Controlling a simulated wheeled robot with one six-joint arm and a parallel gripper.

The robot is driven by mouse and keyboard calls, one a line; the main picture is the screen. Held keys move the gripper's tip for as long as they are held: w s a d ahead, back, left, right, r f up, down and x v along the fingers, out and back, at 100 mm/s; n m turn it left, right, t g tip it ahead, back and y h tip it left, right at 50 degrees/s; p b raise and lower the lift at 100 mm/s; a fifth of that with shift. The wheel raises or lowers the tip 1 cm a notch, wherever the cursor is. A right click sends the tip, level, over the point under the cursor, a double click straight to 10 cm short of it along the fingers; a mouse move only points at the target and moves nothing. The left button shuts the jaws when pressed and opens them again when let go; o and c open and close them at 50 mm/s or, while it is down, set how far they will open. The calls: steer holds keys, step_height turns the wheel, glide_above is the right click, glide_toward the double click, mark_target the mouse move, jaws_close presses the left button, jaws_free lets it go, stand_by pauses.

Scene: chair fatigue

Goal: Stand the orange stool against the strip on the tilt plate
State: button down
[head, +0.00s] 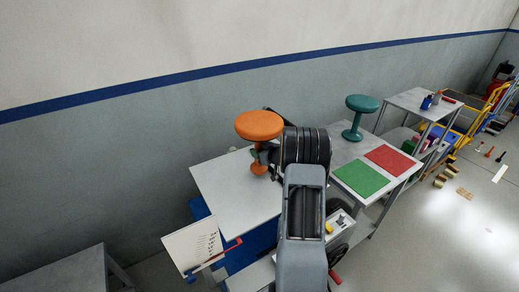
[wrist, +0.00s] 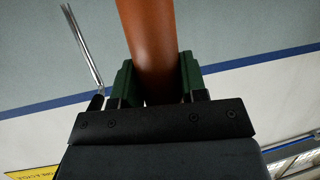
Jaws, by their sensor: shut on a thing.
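The orange stool (head: 259,125) has a round seat, a thin post and a small round foot. It looks upright over the grey tabletop (head: 222,192) left of my arm; I cannot tell whether its foot touches the top. My gripper (head: 266,155) is partly hidden by my arm in the head view. In the wrist view its green-padded fingers (wrist: 158,82) are shut on both sides of the stool's orange post (wrist: 149,40). I cannot make out the tilt plate or its strip; my arm hides part of the tabletop.
A teal stool (head: 360,112) stands on the table to the right, near a green mat (head: 361,178) and a red mat (head: 389,159). A white board (head: 192,245) is at the front left. The wall (head: 150,150) is behind. The tabletop's left part is clear.

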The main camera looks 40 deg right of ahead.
steer(key=shift+f, duration=1.6)
steer(key=shift+f, duration=0.15)
steer(key=c, duration=0.7)
jaws_free()
steer(key=shift+f, duration=0.15)
steer(key=shift+o, duration=0.2)
steer(key=b+v, duration=0.1)
steer(key=v, duration=1.1)
steer(key=shift+s, duration=0.1)
